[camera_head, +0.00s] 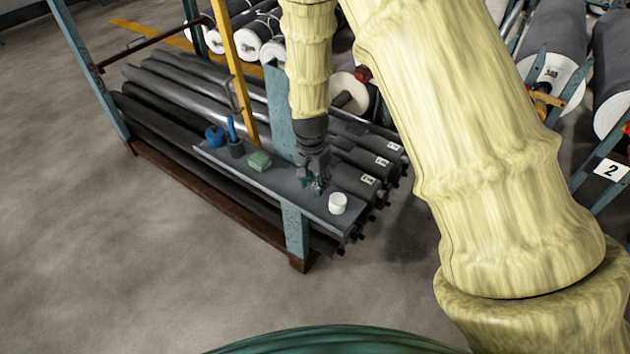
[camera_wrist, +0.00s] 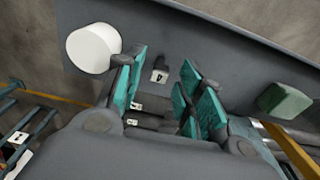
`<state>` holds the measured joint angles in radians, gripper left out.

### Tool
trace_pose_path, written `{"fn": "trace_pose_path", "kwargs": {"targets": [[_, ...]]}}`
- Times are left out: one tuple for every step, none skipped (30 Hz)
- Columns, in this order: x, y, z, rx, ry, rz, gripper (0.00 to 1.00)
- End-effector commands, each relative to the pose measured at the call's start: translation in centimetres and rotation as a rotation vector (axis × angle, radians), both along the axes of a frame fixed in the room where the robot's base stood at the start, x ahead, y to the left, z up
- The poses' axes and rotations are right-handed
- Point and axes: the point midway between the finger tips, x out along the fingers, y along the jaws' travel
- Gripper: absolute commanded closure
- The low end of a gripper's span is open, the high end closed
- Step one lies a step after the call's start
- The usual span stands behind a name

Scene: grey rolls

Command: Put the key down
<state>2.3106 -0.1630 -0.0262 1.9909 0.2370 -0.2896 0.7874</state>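My gripper (camera_head: 314,184) is low over the right part of a narrow grey shelf board (camera_head: 287,188), left of a white round container (camera_head: 338,204). In the wrist view my gripper (camera_wrist: 160,92) has its teal finger pads apart with a gap between them. I cannot make out a key in either view. A small dark and pale patch (camera_wrist: 159,75) shows beyond the gap; I cannot tell whether it is a key or a roll label. The white container (camera_wrist: 93,48) stands close beside one finger.
On the board are a green block (camera_head: 260,161), a dark cup with a blue handle (camera_head: 236,147) and a blue object (camera_head: 215,136). Dark rolls (camera_head: 185,85) lie under and behind it. A blue post (camera_head: 296,235) stands at the board's front edge. Bare floor lies in front.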

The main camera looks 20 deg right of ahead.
Motion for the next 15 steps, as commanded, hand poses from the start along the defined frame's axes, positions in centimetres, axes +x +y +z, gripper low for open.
{"fn": "trace_pose_path", "kwargs": {"targets": [[0.0,0.0,0.1,0.000,0.000,0.000,0.63],[0.0,0.0,0.2,0.000,0.000,0.000,0.63],[0.0,0.0,0.2,-0.001,-0.001,0.000,0.63],[0.0,0.0,0.4,0.000,-0.001,0.000,0.63],[0.0,0.0,0.5,0.000,-0.001,0.000,0.63],[0.0,0.0,0.8,0.000,-0.003,0.000,0.63],[0.1,0.1,1.1,0.000,-0.003,0.000,0.63],[0.0,0.1,1.3,0.000,-0.003,0.000,0.63],[0.0,0.1,1.7,-0.001,-0.002,0.001,0.63],[0.0,0.1,2.1,-0.001,-0.002,0.001,0.63],[0.0,0.1,2.5,-0.001,-0.003,0.001,0.63],[0.0,0.2,3.0,-0.001,-0.003,0.001,0.63],[0.0,0.2,3.4,-0.001,-0.003,0.001,0.63],[0.0,0.2,3.8,-0.001,-0.003,0.001,0.63],[-0.1,0.3,4.3,-0.001,-0.003,0.001,0.63]]}}
